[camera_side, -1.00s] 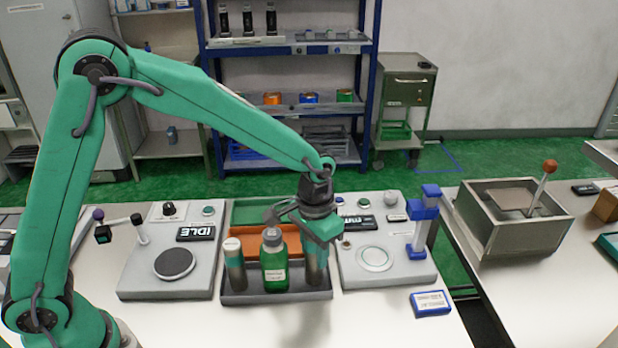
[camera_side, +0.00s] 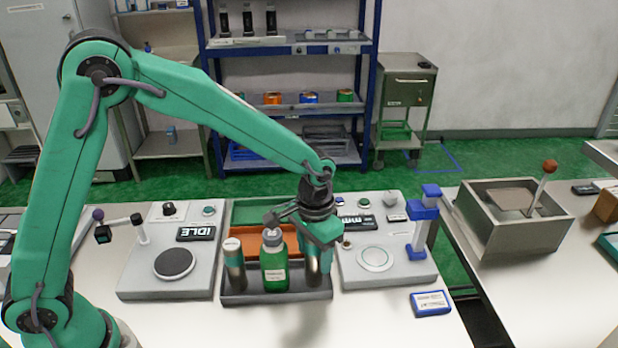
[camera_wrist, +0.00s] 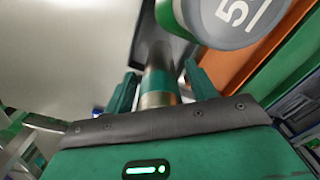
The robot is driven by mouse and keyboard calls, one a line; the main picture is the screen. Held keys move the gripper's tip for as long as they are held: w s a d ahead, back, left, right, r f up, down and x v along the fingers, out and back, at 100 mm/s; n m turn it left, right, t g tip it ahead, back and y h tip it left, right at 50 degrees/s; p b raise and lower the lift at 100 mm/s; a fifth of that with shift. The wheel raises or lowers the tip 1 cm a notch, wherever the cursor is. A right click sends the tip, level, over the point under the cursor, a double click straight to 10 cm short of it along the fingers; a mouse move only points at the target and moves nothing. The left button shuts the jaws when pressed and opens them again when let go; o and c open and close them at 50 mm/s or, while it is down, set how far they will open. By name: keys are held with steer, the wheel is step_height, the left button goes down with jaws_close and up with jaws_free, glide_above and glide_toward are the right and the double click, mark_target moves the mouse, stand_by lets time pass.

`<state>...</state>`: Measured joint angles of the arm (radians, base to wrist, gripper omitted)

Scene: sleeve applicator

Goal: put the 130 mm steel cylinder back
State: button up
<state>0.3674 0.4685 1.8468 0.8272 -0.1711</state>
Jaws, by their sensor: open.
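A steel cylinder (camera_side: 313,275) stands upright at the right end of the dark tray (camera_side: 277,297). In the wrist view the steel cylinder with a teal band (camera_wrist: 160,85) shows between my two fingers. My gripper (camera_side: 317,255) is open around its upper part, with a finger on either side; its top is hidden in the side view. Another steel cylinder (camera_side: 233,268) with a pale top stands at the tray's left end. I cannot read either cylinder's length in the side view.
A green bottle (camera_side: 274,265) stands between the cylinders, close left of my gripper. A round top marked "5" (camera_wrist: 235,15) is near my fingers. An orange bin (camera_side: 263,240) lies behind. Devices with a dark disc (camera_side: 174,262) and pale disc (camera_side: 375,257) flank the tray.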

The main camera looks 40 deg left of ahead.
step_height(320, 180, up, 12)
steer(key=shift+f, duration=0.1)
steer(key=shift+r, duration=0.25)
stand_by(0.4)
stand_by(0.5)
steer(key=shift+s+a+r, duration=0.15)
steer(key=shift+a+r, duration=0.05)
steer(key=shift+a, duration=0.05)
steer(key=s+a+r+n+t, duration=0.1)
steer(key=s+a+r+t, duration=0.2)
steer(key=s+a+r, duration=0.45)
steer(key=s+a+f+n+t, duration=0.1)
steer(key=s+a+f+t, duration=0.1)
steer(key=s+a, duration=0.6)
steer(key=s, duration=0.3)
steer(key=shift+s+f+t, duration=0.15)
steer(key=shift+s+t, duration=0.15)
steer(key=shift+s, duration=0.05)
